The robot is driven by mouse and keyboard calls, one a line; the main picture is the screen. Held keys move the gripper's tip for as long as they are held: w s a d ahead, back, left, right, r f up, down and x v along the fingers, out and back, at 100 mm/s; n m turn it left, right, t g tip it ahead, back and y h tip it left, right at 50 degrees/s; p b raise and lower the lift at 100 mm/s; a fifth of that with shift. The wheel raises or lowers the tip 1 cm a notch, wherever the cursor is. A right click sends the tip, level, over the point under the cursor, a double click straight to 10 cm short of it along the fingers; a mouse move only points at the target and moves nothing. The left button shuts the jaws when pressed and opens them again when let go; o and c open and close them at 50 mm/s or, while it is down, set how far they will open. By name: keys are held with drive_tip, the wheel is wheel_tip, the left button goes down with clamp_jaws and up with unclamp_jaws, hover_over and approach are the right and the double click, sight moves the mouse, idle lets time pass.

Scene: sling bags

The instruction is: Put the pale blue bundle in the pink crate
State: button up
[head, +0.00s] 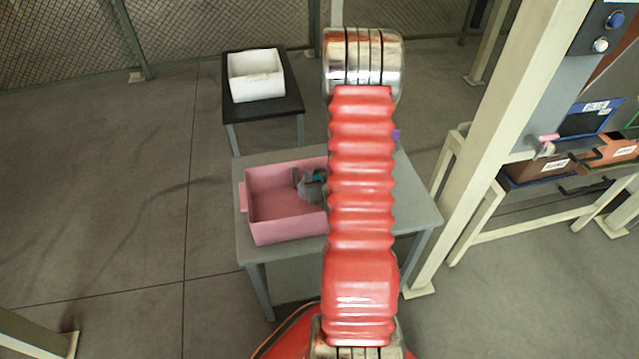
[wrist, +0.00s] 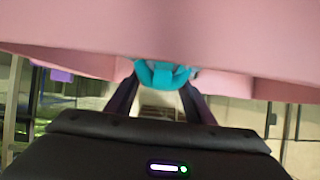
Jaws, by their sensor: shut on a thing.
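The pink crate (head: 262,232) stands on a grey table, left of my red arm, which hides its right side. A grey-blue bundle (head: 308,188) with a teal part shows at the crate's right side, partly behind my arm. I cannot tell whether it rests on the crate floor or hangs above it. In the wrist view a teal band (wrist: 162,74), seemingly the bundle's, lies between the dark fingertips of my gripper (wrist: 160,88), which is shut on it. Pink crate surface (wrist: 160,30) fills the top of that view. The head view does not clearly show my gripper.
The grey table (head: 418,205) has bare room right of my arm. A small purple thing (head: 396,135) is partly hidden there. A white bin (head: 256,76) sits on a black-topped stand (head: 290,106) behind. A pale post (head: 500,140) and a rack with bins stand at right.

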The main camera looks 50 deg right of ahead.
drive_tip(key=shift+f, duration=2)
drive_tip(key=shift+f, duration=0.1)
drive_tip(key=o, duration=1.6)
